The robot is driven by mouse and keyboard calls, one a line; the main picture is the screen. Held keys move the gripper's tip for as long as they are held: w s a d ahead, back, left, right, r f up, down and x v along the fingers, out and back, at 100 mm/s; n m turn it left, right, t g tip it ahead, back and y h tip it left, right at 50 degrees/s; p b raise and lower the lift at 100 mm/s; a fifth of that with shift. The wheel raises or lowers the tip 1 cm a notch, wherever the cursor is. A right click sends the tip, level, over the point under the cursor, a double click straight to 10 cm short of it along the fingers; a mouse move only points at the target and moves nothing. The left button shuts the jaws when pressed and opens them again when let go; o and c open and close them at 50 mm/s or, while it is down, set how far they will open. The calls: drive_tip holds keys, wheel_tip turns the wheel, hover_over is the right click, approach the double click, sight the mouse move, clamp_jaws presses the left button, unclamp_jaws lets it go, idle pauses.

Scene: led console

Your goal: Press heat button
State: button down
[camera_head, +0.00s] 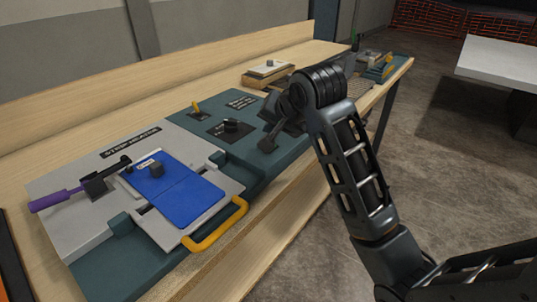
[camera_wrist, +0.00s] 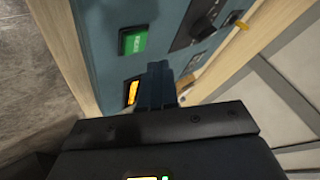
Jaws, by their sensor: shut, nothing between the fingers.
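In the wrist view, a teal console panel (camera_wrist: 105,60) carries a green rectangular button (camera_wrist: 132,40) and an orange-yellow button (camera_wrist: 132,92). Their lettering is too small to read, so I cannot tell by label which is the heat button. My gripper (camera_wrist: 160,68) is shut and empty, its fingers just right of the orange button and overlapping the panel. I cannot tell whether the fingertips touch the panel. In the head view my gripper (camera_head: 268,143) is over the right part of the teal console (camera_head: 255,165); both buttons are hidden behind my arm there.
A blue plate (camera_head: 185,200) with a yellow handle (camera_head: 215,227) and a purple-handled lever (camera_head: 58,200) are left. A small block fixture (camera_head: 268,70) stands behind.

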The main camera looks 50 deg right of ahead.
drive_tip(key=shift+f, duration=0.7)
drive_tip(key=shift+f, duration=0.2)
idle(1.4)
drive_tip(key=shift+f, duration=0.2)
drive_tip(key=shift+f, duration=0.45)
idle(0.7)
drive_tip(key=shift+r, duration=0.15)
drive_tip(key=shift+r+p, duration=0.7)
drive_tip(key=shift+p, duration=0.25)
wheel_tip(320, 180, up, 5)
drive_tip(key=p, duration=0.5)
drive_tip(key=shift+r+p, duration=0.1)
drive_tip(key=shift+p, duration=0.2)
